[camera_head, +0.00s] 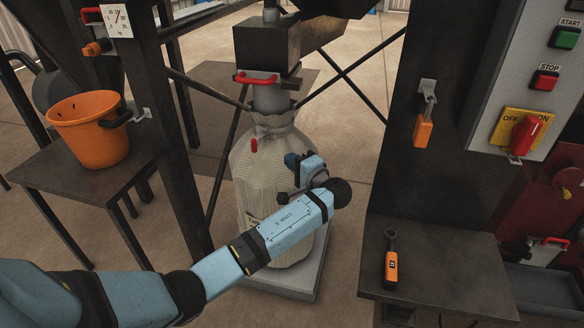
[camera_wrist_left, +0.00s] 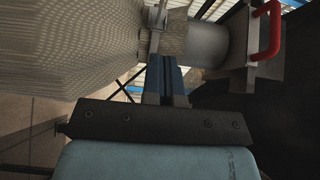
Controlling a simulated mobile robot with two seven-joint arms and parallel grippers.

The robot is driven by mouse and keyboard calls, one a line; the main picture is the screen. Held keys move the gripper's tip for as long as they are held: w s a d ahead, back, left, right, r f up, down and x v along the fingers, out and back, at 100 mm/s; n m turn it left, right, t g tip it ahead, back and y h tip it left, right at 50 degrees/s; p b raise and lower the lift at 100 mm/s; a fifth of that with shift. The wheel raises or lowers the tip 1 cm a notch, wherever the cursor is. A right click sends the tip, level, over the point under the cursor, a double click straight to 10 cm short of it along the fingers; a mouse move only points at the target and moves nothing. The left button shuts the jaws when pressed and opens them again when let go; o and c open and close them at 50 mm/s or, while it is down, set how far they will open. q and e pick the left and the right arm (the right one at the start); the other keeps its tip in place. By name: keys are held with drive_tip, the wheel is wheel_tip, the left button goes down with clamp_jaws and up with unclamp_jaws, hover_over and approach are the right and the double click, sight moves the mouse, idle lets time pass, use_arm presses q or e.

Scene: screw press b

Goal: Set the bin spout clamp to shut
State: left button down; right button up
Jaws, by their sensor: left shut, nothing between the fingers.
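The bin spout (camera_head: 270,98) comes down into the neck of a pale woven sack (camera_head: 262,185). A grey clamp band (camera_head: 272,130) sits around that neck, and a short red-tipped lever (camera_head: 254,146) hangs down at its left front. My left gripper (camera_head: 291,160) is in front of the sack, just below and right of the clamp. In the left wrist view its blue fingers (camera_wrist_left: 166,70) are together and empty. Beyond them, grey metal clamp parts (camera_wrist_left: 157,16) show at the sack neck; the lever is not clear there. My right gripper is not in view.
A red handle (camera_head: 257,78) crosses the spout housing above. An orange bucket (camera_head: 90,130) stands on the left table. A control panel with a red rotary switch (camera_head: 525,135) is at right. An orange-handled tool (camera_head: 391,265) lies on the right bench.

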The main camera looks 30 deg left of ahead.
use_arm(q)
drive_tip(key=w+a+b, duration=0.1)
drive_tip(key=a+b, duration=0.1)
drive_tip(key=a, duration=0.7)
drive_tip(key=shift+a, duration=0.35)
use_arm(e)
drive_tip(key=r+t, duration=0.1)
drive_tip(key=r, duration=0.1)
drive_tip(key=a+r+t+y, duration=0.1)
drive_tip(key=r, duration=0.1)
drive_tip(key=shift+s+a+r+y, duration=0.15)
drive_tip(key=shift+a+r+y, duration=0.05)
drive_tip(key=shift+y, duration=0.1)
